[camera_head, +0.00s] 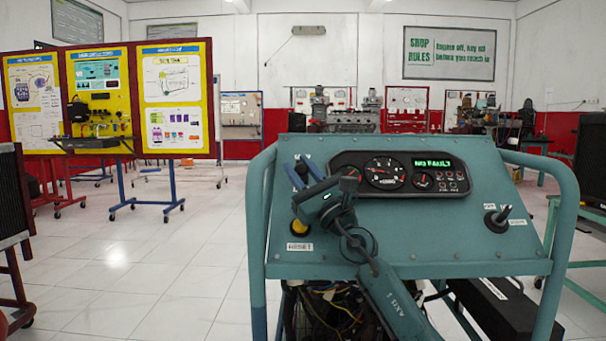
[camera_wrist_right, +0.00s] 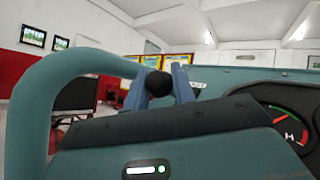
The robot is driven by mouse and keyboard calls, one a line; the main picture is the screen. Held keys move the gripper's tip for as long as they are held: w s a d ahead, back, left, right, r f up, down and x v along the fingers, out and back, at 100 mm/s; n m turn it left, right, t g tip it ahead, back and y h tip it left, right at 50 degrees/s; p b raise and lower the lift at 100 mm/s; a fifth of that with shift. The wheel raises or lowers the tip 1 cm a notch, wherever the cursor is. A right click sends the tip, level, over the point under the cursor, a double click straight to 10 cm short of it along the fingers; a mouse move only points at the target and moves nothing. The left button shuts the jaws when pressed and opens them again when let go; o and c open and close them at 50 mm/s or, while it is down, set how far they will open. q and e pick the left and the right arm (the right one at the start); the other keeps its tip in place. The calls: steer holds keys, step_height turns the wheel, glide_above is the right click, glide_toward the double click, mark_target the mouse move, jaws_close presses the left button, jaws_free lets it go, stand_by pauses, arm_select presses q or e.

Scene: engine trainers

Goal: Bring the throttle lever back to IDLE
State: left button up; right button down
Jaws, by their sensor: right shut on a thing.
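The teal control console (camera_head: 455,240) stands in front of me. My right gripper (camera_head: 303,171) reaches its left part, with its blue fingers near the panel's upper left. In the right wrist view the fingers (camera_wrist_right: 163,80) are closed around a dark part of the throttle lever (camera_wrist_right: 158,83), with a round black knob showing just beyond the fingertips. In the head view my gripper and wrist hide most of the lever and its markings, so I cannot tell its exact position. My left gripper is not in view.
A gauge cluster (camera_head: 385,173) with a green lit display is right of my gripper. A key switch (camera_head: 498,218) sits at the panel's right. A teal tube frame (camera_head: 257,245) borders the console. Open tiled floor (camera_head: 150,265) lies to the left.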

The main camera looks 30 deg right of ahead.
mark_target(304, 176)
steer(key=c, duration=1.2)
jaws_free()
steer(key=shift+o, duration=0.2)
steer(key=shift+f, duration=0.1)
steer(key=v, duration=0.6)
steer(key=shift+s+d+f, duration=0.1)
steer(key=shift+s+f, duration=0.15)
steer(key=shift+s, duration=0.05)
steer(key=shift+s+f, duration=0.15)
steer(key=shift+s, duration=0.15)
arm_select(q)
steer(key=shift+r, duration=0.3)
